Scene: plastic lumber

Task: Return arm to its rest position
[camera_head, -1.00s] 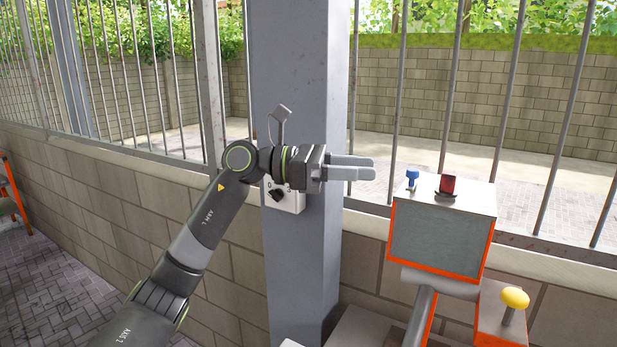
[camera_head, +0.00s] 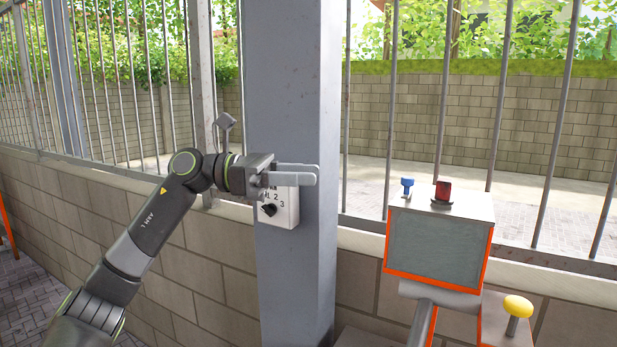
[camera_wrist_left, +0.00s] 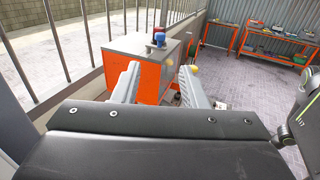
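My left gripper (camera_head: 314,176) is at the end of the grey left arm, in front of the blue-grey pillar (camera_head: 292,80) in the head view. Its fingers point right and cover the upper part of a white dial box (camera_head: 288,212) with a black knob (camera_head: 268,210). My right gripper is not in view.
An orange-edged console (camera_head: 440,248) with a blue button (camera_head: 407,187), a red switch (camera_head: 442,192) and a yellow knob (camera_head: 518,306) stands right of the pillar. A block wall with metal bars runs behind. Orange workbenches (camera_wrist_left: 262,42) stand far back in the left wrist view.

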